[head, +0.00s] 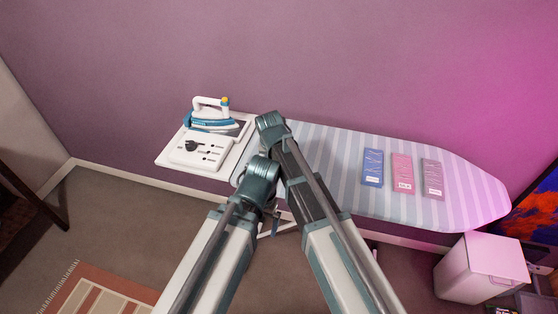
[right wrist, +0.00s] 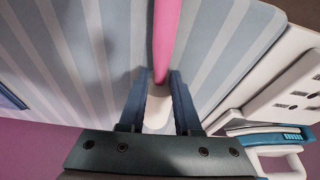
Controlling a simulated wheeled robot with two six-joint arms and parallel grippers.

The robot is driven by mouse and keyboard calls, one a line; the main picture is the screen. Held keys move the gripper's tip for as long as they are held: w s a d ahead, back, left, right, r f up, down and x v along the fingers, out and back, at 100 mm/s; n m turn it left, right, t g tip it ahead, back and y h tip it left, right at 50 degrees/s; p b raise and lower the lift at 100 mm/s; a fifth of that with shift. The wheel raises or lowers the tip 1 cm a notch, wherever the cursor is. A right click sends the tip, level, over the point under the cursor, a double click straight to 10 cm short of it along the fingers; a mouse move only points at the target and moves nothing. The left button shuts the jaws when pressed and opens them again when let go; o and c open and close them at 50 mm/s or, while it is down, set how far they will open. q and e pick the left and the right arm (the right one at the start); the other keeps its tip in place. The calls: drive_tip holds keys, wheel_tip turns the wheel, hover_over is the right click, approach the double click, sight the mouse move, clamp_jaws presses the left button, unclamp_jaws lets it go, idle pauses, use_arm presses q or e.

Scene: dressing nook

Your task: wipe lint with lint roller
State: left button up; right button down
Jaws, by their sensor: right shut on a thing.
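In the right wrist view my right gripper (right wrist: 162,105) is shut on a lint roller (right wrist: 166,35). A pink length of it runs away from the fingers and a white part sits between them. It is above or against the striped ironing board cover (right wrist: 70,55); I cannot tell if it touches. The ironing board (head: 330,150) also shows in the head view, where my arms hide its near left part. The right gripper and roller are hidden there behind my arm. My left arm reaches in, but its gripper does not show. I can make out no lint.
A white and teal iron (head: 210,120) stands on the white end tray (head: 168,156). Blue (head: 372,168), pink (head: 402,173) and mauve (head: 432,179) flat packs lie on the board's right half. A white bin (head: 465,275) stands on the floor at right.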

drive_tip(key=shift+w+a, duration=0.3)
drive_tip(key=shift+a, duration=0.55)
drive_tip(key=shift+w+a, duration=0.3)
drive_tip(key=shift+a, duration=0.5)
drive_tip(key=shift+f, duration=0.1)
drive_tip(key=shift+s+d, duration=0.3)
drive_tip(key=shift+d, duration=0.7)
drive_tip(key=shift+s+d, duration=0.25)
drive_tip(key=shift+d, duration=0.7)
drive_tip(key=shift+s+d, duration=0.2)
drive_tip(key=shift+d, duration=0.5)
drive_tip(key=shift+s+d, duration=0.25)
drive_tip(key=shift+d, duration=0.4)
drive_tip(key=shift+s+d, duration=0.2)
drive_tip(key=shift+d, duration=0.5)
drive_tip(key=shift+d, duration=0.1)
